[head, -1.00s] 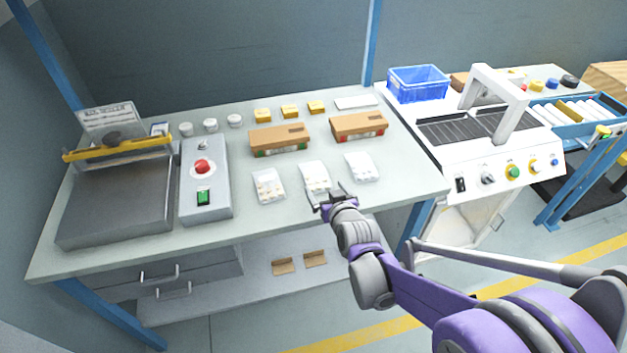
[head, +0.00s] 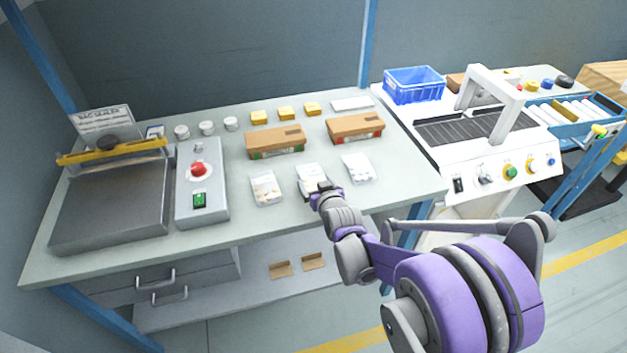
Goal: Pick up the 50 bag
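Three clear bags with pale contents lie in a row on the bench: a left bag (head: 265,188), a middle bag (head: 311,175) and a right bag (head: 358,168). Their markings are too small to read, so I cannot tell which is the 50 bag. My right gripper (head: 319,189) is at the near edge of the middle bag and covers part of it. Its fingers are small and partly hidden, so whether they are open or closed on the bag is unclear. My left gripper is out of view.
Two brown boxes (head: 275,142) (head: 355,128) stand behind the bags. A grey control box (head: 203,210) with a red button and a bag sealer (head: 110,205) are at left. A white machine (head: 480,150) and blue crate (head: 414,85) are at right. The bench front (head: 250,228) is clear.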

